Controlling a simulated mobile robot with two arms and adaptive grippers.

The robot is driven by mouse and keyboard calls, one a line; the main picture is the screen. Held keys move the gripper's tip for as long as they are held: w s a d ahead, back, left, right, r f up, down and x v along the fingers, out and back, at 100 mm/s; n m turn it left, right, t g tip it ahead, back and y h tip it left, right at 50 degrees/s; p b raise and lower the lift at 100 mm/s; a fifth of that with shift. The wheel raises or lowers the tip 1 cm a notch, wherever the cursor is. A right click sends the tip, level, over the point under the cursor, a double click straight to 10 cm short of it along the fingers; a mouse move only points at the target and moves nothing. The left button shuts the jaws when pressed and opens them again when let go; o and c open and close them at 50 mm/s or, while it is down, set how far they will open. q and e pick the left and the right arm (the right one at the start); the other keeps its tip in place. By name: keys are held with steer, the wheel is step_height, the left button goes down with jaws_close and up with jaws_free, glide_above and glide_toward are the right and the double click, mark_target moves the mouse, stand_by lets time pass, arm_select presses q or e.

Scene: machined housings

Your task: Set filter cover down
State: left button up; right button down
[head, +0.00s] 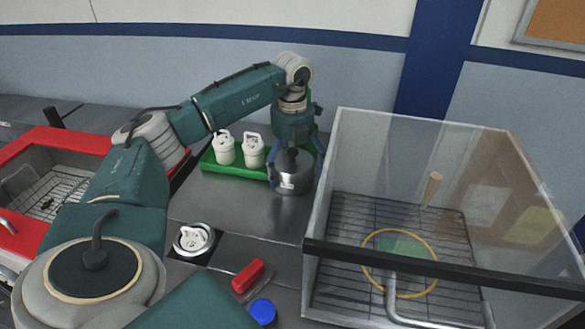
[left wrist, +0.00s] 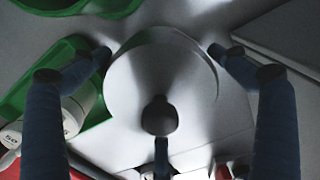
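The filter cover (head: 291,178) is a grey metal cylinder with a dark knob on top. It is upright at the back of the steel counter, between the green tray and the clear-walled box. My left gripper (head: 294,168) points down over it, its blue fingers around its sides. In the left wrist view the cover (left wrist: 160,75) is a pale disc with the dark knob near its lower edge. The fingertips of my left gripper (left wrist: 158,52) meet its rim on both sides, and a third finger shows below the knob. Whether its base touches the counter is unclear. My right gripper is out of view.
The green tray (head: 205,161) holds white lidded canisters (head: 225,148). A white part (head: 193,239) sits in a round holder nearer me, beside a red block (head: 248,276) and a blue cap (head: 263,311). The clear-walled box (head: 415,160) stands right; a red-rimmed sink (head: 75,136) is left.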

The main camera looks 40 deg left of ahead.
arm_select(q)
step_height(320, 180, up, 12)
steer(key=shift+r, duration=0.2)
stand_by(0.5)
